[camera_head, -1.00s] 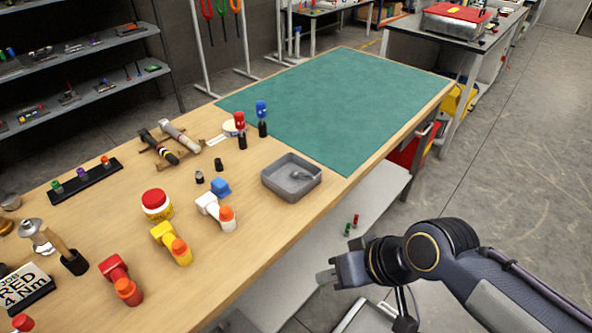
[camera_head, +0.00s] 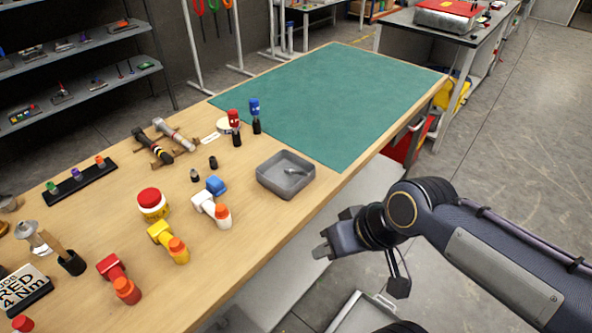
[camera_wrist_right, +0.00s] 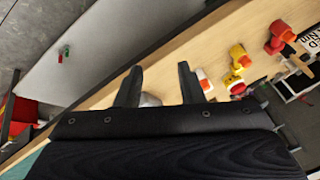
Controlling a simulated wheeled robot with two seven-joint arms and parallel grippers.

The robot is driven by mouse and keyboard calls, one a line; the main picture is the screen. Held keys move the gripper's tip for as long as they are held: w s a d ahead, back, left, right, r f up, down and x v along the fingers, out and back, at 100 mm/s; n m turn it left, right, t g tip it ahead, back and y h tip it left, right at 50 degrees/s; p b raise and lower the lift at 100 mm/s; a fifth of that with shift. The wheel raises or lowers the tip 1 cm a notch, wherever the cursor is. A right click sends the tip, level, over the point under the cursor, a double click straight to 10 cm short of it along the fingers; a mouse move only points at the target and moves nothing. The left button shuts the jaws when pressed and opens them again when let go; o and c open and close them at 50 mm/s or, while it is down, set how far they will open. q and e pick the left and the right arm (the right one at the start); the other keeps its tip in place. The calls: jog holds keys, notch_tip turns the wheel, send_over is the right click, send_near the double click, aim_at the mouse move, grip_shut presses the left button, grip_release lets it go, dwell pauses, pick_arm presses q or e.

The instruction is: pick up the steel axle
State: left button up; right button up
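I cannot identify the steel axle with certainty. A small silvery piece (camera_head: 293,171) lies in the grey tray (camera_head: 266,183) on the wooden table; its shape is too small to tell. A pale, steel-coloured rod with a red band (camera_head: 174,133) lies on a wooden cradle at the table's left, beside a black rod with light bands (camera_head: 153,147). My right gripper (camera_head: 322,250) is off the table's front edge, to the lower right of the tray. In the right wrist view its two fingers (camera_wrist_right: 158,84) are apart, with nothing visibly held. My left gripper is out of view.
A white-orange piece (camera_head: 211,208), a yellow-orange piece (camera_head: 168,241) and a red-orange piece (camera_head: 119,279) lie along the front. The green mat (camera_head: 335,100) is clear. A lower shelf (camera_head: 352,188) juts below the table.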

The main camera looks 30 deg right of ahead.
jog(key=w+d+r+n+g+h+p, duration=0.1)
jog(key=w+d+r+p, duration=0.2)
jog(key=w, duration=0.4)
jog(key=n+g+h+p, duration=0.3)
jog(key=n+h+p, duration=0.1)
jog(key=p, duration=0.2)
send_over(302, 174)
jog(key=a, duration=0.2)
notch_tip(302, 174, down, 6)
jog(key=f, duration=0.2)
jog(key=shift+w+d+f, duration=0.3)
jog(key=shift+d, duration=0.1)
jog(key=f+p, duration=0.1)
jog(key=d+f, duration=0.1)
jog(key=f, duration=0.1)
jog(key=f+p, duration=0.1)
jog(key=f, duration=0.1)
jog(key=shift+d+p, duration=0.25)
jog(key=shift+p, duration=0.05)
jog(key=shift+f, duration=0.2)
grip_shut()
